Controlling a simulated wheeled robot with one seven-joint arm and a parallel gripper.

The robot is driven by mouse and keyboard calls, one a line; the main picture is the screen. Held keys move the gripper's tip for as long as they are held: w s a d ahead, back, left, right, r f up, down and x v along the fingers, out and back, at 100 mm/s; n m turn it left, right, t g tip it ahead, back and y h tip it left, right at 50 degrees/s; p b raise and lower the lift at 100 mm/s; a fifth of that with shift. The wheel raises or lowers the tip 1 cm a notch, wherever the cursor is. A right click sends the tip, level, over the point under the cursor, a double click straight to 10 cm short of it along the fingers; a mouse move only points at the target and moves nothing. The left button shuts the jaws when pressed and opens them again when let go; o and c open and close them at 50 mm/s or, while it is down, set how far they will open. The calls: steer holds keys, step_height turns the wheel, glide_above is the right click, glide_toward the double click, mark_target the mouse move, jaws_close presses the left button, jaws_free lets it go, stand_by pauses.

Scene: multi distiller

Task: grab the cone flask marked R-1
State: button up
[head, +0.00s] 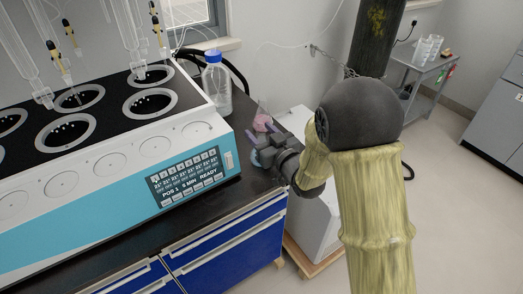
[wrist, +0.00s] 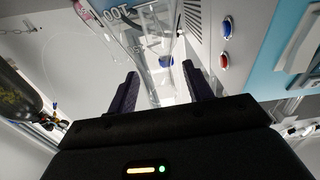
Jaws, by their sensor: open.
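A clear glass flask (wrist: 140,35) with white graduation marks, "100" among them, fills the top middle of the wrist view. A pink patch (wrist: 86,10) shows at its upper left edge; I cannot read R-1 on it. In the head view the small clear flask with pink on it (head: 262,119) stands near the right end of the dark bench, partly hidden by my gripper. My gripper (head: 262,133) is open beside it, its two dark purple fingers apart. In the wrist view the glass shows between and beyond the fingertips (wrist: 163,76); I cannot tell whether they touch it.
The white and blue distiller (head: 110,165) with a lit display stands left of my gripper. A blue-capped bottle (head: 217,85) stands at the bench's back. Blue drawers (head: 230,240) are below. A metal trolley (head: 425,75) with glassware is far right.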

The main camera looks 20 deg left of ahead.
jaws_close()
stand_by(0.3)
steer(key=shift+r, duration=0.2)
step_height(320, 180, up, 10)
steer(key=p, duration=0.1)
steer(key=shift+f, duration=0.15)
stand_by(0.9)
stand_by(0.7)
